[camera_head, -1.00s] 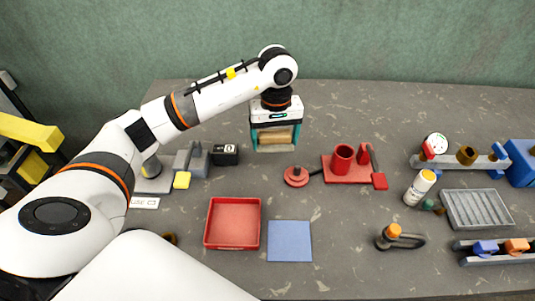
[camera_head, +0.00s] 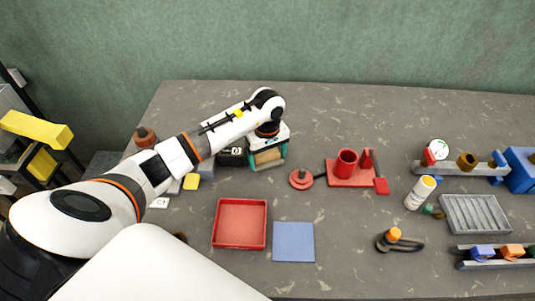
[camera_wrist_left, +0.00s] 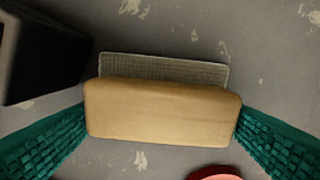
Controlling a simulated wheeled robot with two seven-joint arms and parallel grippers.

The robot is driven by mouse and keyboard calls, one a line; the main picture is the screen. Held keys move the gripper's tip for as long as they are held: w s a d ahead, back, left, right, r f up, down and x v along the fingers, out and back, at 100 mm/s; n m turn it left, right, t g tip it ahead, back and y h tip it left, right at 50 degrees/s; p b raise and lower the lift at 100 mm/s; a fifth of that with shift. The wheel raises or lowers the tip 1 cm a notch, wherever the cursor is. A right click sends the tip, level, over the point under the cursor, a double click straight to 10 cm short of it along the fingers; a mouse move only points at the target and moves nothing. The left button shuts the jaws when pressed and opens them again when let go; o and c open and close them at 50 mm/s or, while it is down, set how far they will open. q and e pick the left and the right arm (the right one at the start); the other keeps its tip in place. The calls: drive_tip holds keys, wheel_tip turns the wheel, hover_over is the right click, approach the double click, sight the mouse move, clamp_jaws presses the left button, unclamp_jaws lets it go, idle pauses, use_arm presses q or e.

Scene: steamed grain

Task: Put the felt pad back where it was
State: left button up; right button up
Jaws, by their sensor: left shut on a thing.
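My left gripper (camera_head: 267,160) is shut on a tan block with a grey textured layer under it, which I take to be the felt pad (camera_head: 268,156). In the left wrist view the tan felt pad (camera_wrist_left: 162,110) lies crosswise between the two green ribbed fingers, with the grey layer showing along its far edge. The gripper is over the back middle of the table, just right of a black box. I cannot tell whether the pad touches the table. My right gripper is not in view.
The black box (camera_head: 232,154) stands close to the left of the gripper. A red disc (camera_head: 301,181) and a red stand with a cup (camera_head: 346,163) are to the right. A red tray (camera_head: 239,245) and a flat blue square (camera_head: 293,242) lie in front. The back of the table is clear.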

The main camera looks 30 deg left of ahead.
sight(268, 155)
use_arm(q)
drive_tip(key=shift+f, duration=0.1)
drive_tip(key=o, duration=1.2)
drive_tip(key=shift+c, duration=0.2)
drive_tip(key=shift+r, duration=0.35)
wheel_tip(268, 155, up, 12)
drive_tip(key=b, duration=0.3)
drive_tip(key=shift+f, duration=0.15)
